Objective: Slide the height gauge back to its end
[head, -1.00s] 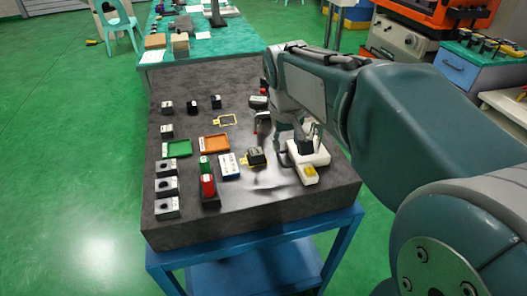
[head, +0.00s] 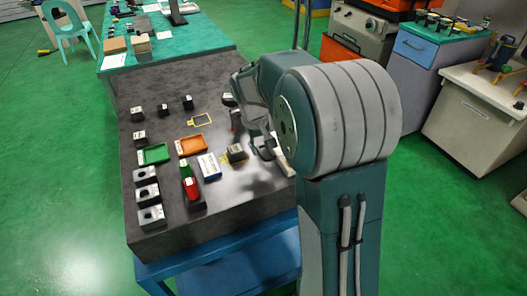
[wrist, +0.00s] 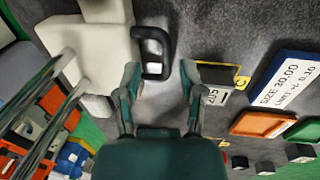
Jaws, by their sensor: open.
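The height gauge appears to be the white block (wrist: 95,45) at upper left in the wrist view, with a black loop handle (wrist: 166,52) on its side. Two steel rods beside it (wrist: 42,112) look like its columns. In the head view only a sliver of the white base (head: 283,158) shows; my arm hides the rest. My gripper (wrist: 161,76) is open and empty, its fingertips on either side of the handle's near end. I cannot tell whether they touch it or how far apart in depth they are.
A dark block with a white label (wrist: 215,96) sits beside my right-hand finger, by a yellow outline (wrist: 241,82). A blue-edged size card (wrist: 285,80) and an orange tray (wrist: 262,124) lie farther right. Green tray (head: 153,154) and several dark blocks stand left on the stone plate.

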